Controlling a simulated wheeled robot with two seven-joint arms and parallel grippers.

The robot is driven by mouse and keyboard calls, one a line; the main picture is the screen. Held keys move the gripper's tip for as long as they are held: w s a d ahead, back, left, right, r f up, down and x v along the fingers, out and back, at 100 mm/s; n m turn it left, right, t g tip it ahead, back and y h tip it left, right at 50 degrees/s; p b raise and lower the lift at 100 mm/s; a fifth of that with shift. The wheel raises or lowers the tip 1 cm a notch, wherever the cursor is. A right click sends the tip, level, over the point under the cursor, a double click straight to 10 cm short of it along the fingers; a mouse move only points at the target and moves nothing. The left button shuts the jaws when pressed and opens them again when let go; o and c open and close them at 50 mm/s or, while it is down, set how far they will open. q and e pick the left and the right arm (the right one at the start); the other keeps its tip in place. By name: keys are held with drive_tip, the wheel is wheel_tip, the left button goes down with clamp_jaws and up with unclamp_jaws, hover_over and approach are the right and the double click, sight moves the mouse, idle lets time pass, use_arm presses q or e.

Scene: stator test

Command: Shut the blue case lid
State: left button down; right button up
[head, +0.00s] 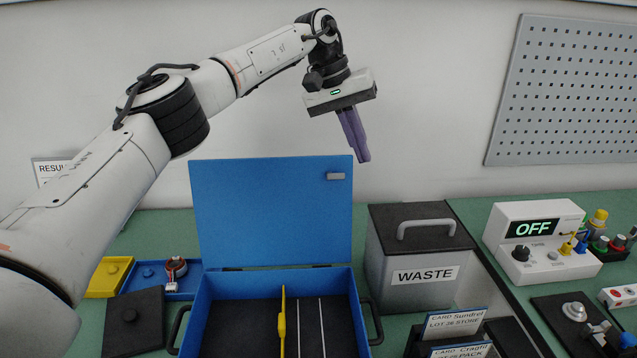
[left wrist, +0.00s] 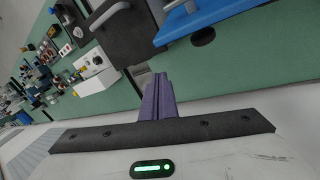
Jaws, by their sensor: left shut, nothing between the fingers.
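The blue case (head: 201,318) sits on the green bench in the head view, with its blue lid (head: 270,215) standing open, roughly upright at the back. The lid has a small grey latch (head: 336,176) near its upper right corner. Inside the case are dark foam, a yellow tool and thin light rods. My left gripper (head: 363,158) is shut and empty, pointing down, just above and right of the lid's top right corner. In the left wrist view its purple fingers (left wrist: 158,82) are together, and part of the blue lid (left wrist: 205,15) shows at the top. My right gripper is not in view.
A grey waste bin (head: 415,265) with a dark handled top stands right of the case. A white OFF meter (head: 535,245) is farther right. Card holders (head: 455,325) stand in front of the bin. A dark plate (head: 135,322) and small trays lie left of the case.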

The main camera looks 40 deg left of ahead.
sight(266, 186)
use_arm(q)
drive_tip(key=s+a+n+g+y, duration=0.1)
drive_tip(key=s+a+n+g, duration=0.1)
drive_tip(key=s+a, duration=0.45)
drive_tip(key=s+a+n+g+y, duration=0.15)
drive_tip(key=s+a, duration=0.25)
drive_tip(key=a, duration=0.6)
wheel_tip(266, 186, down, 10)
drive_tip(key=s+r+b, duration=0.1)
drive_tip(key=b, duration=0.1)
drive_tip(key=shift+s+d+r, duration=0.45)
drive_tip(key=shift+s+d, duration=0.25)
drive_tip(key=shift+d, duration=0.1)
drive_tip(key=shift+s+d+r, duration=0.45)
drive_tip(key=shift+s+d, duration=0.2)
drive_tip(key=shift+d, duration=0.1)
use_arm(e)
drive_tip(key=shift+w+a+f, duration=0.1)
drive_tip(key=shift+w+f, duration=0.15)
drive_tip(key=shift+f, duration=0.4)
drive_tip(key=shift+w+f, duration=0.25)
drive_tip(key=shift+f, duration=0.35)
use_arm(q)
drive_tip(key=shift+y, duration=0.25)
